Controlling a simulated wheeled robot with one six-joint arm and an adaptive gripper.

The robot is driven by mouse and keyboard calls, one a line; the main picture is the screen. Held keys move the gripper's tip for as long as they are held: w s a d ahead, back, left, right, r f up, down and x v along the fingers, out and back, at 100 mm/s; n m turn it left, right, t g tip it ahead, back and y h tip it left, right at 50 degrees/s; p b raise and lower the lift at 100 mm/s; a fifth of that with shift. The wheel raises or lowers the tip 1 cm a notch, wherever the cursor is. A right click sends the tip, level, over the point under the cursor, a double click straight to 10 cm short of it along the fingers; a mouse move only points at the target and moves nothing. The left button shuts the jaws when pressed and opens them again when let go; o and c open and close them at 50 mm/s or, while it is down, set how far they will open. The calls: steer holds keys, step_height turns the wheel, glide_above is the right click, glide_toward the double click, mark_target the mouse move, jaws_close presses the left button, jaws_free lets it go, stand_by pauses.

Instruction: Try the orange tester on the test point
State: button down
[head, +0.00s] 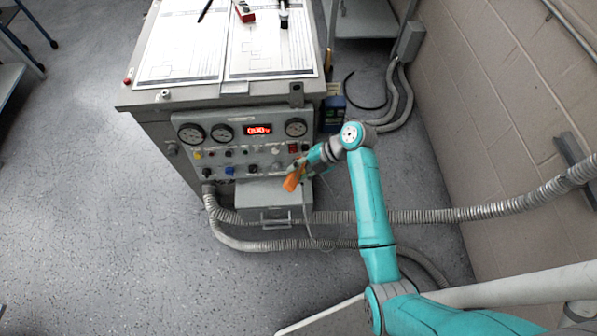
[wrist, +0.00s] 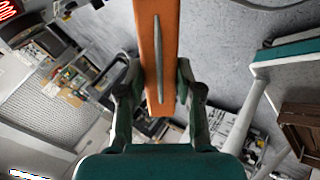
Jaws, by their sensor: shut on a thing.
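My gripper (head: 303,171) is shut on the orange tester (head: 292,183) in front of the right part of the cabinet's control panel (head: 262,153). In the wrist view the tester (wrist: 157,30) stands lengthwise between the two fingers of my gripper (wrist: 156,88), with a grey strip along its face. A thin cable hangs below the tester in the head view. The panel carries dials, a red lit display (head: 258,130) and several coloured knobs and terminals. I cannot tell which one is the test point. My gripper and arm hide part of the panel's lower right.
A grey box with a handle (head: 262,203) juts out below the panel. Ribbed conduits (head: 415,217) run along the floor and to the right wall (head: 490,100). Papers (head: 188,42) lie on the cabinet top. The floor at left (head: 90,200) is clear.

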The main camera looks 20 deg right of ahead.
steer(key=shift+w+d, duration=0.1)
steer(key=shift+w, duration=0.2)
stand_by(1.0)
